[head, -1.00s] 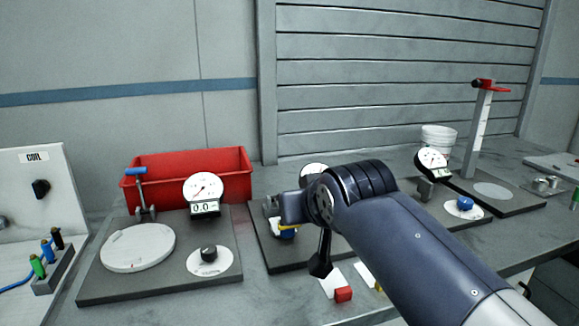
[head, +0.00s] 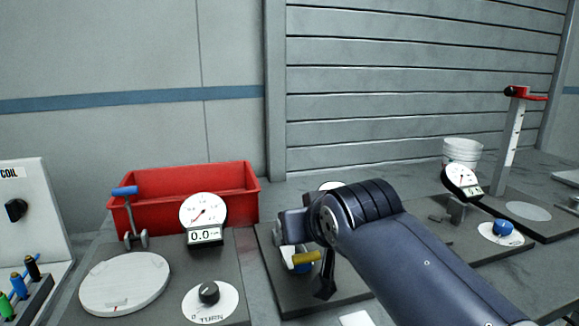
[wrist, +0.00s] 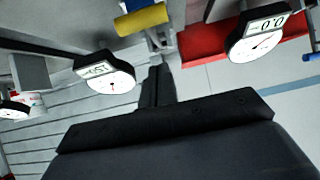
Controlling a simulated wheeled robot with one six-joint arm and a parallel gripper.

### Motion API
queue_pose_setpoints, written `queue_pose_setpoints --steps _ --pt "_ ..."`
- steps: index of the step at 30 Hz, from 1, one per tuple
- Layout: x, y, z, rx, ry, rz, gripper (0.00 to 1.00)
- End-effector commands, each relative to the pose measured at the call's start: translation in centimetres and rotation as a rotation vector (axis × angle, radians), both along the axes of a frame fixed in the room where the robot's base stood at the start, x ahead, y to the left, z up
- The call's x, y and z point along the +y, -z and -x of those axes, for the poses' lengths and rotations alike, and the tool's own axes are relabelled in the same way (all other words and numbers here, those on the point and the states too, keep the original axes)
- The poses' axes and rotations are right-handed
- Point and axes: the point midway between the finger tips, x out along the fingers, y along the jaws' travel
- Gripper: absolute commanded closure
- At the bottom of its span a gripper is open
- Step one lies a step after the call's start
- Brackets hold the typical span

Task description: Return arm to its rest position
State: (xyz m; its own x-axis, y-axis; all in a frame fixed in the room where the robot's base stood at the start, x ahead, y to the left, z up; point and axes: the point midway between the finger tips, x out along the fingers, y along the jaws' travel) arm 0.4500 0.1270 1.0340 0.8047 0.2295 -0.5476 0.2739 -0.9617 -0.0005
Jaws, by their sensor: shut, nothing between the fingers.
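My gripper (head: 325,287) shows as a dark narrow tip below my bent wrist, in front of the middle fixture (head: 275,265). It is shut with nothing in it. In the wrist view my gripper (wrist: 157,85) is a dark bar pointing away from the camera. The middle fixture has a yellow-ended part (head: 306,258) beside my wrist, and the same yellow part shows in the wrist view (wrist: 142,20). My arm hides much of this fixture and most of its dial. I cannot tell whether my gripper touches anything.
A left fixture has a dial gauge (head: 203,212), white disc (head: 125,282) and knob (head: 209,291). A red bin (head: 235,187) stands behind it. On the right are another gauge (head: 461,182), a white bucket (head: 462,152) and a red-topped post (head: 512,135). A coil panel (head: 20,210) is far left.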

Motion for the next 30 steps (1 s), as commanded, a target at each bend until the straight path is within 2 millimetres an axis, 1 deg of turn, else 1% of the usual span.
queue_pose_setpoints --steps 3,9,14,25,30 --pt "0.0 1.0 0.4 -0.001 -0.001 0.0 1.0" --pt "-0.2 2.4 1.2 -0.001 -0.002 0.001 1.0" --pt "-0.3 3.1 1.6 -0.001 -0.003 0.0 1.0" --pt "-0.3 3.0 1.7 0.0 -0.003 0.001 1.0" --pt "-0.2 2.3 1.4 0.0 -0.001 0.0 1.0"
